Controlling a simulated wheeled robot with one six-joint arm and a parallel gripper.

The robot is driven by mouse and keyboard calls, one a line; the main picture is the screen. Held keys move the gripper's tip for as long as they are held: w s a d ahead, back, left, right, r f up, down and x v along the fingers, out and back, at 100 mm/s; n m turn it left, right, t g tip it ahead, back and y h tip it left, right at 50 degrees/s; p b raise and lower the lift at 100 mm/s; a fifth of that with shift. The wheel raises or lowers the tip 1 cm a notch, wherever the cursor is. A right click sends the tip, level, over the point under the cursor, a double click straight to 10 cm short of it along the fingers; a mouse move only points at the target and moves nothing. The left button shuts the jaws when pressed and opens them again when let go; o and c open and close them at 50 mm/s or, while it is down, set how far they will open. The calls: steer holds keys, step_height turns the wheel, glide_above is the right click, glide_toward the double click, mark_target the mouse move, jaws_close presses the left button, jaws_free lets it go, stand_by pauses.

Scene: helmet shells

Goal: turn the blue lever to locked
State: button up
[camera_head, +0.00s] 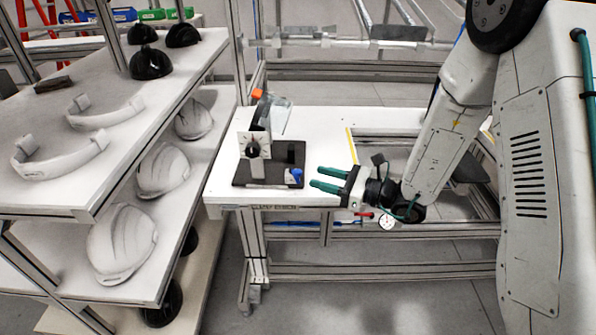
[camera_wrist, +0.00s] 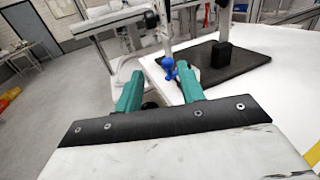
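The blue lever (camera_head: 297,174) is small and sits at the front right corner of a black base plate (camera_head: 240,178) on the white table. In the wrist view the blue lever (camera_wrist: 169,68) shows beyond and between my fingertips, close to the right one. My gripper (camera_head: 318,178) has two green fingers and is just right of the lever, apart from it in the head view. In the wrist view my gripper (camera_wrist: 160,82) is open with nothing between its fingers. The lever's locked mark cannot be made out.
A dial fixture (camera_head: 252,146) stands upright on the plate, with a clear, orange-topped item (camera_head: 281,115) behind it. A shelf rack (camera_head: 190,60) with white and black helmet shells stands at the left. The white table (camera_head: 325,130) is bare right of the plate.

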mark_target(298, 171)
steer(key=shift+m+t, duration=0.3)
steer(key=shift+m, duration=0.1)
steer(key=x, duration=0.5)
steer(key=f+x, duration=0.1)
steer(key=x, duration=0.1)
steer(key=shift+w+a+f, duration=0.1)
steer(key=shift+w+a, duration=0.05)
steer(key=shift+w, duration=0.4)
jaws_close()
